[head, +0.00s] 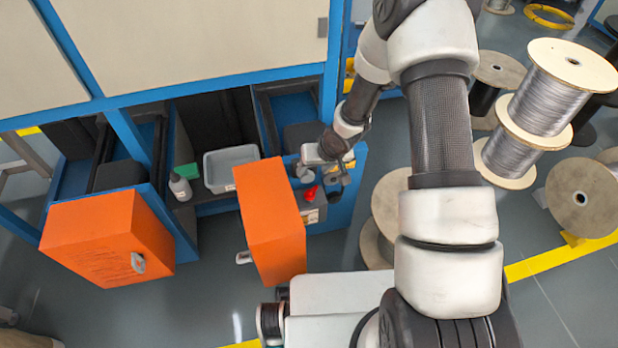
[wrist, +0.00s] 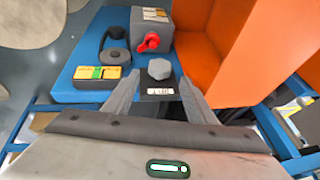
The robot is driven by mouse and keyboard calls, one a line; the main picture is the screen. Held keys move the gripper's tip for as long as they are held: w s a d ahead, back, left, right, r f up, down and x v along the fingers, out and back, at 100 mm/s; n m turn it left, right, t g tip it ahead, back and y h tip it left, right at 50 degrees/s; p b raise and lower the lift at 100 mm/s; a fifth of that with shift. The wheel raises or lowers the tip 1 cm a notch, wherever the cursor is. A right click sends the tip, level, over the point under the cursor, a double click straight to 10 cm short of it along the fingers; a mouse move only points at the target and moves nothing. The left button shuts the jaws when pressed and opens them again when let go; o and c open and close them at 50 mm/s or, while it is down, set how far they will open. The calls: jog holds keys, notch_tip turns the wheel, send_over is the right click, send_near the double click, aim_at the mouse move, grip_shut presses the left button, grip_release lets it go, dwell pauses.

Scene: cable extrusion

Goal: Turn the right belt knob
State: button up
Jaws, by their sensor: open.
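A grey faceted knob (wrist: 160,69) stands on a blue panel (wrist: 80,70) in the wrist view, with a small white label (wrist: 160,91) by it. My gripper (wrist: 160,80) is open, its two fingers pointing toward the knob, one to each side of it in the picture. I cannot tell whether they touch it. In the head view my gripper (head: 338,165) is over the blue panel at the right end of the machine; the grey knob is hard to make out there.
A red switch (wrist: 149,42) on a grey box and a button box (wrist: 107,77) sit close by. An open orange door (head: 275,220) stands left of my gripper, another orange door (head: 110,238) farther left. A grey bin (head: 230,166) and bottle (head: 180,187) are inside; cable spools (head: 568,85) stand right.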

aim_at(309, 174)
jog(key=b+x, duration=0.1)
jog(key=x, duration=0.4)
jog(key=shift+w+f, duration=0.15)
jog(key=shift+f, duration=0.2)
jog(key=c, duration=1)
jog(key=shift+c, duration=0.2)
jog(key=shift+r+y+p, duration=0.15)
jog(key=shift+y+p, duration=0.15)
jog(key=shift+p, duration=0.55)
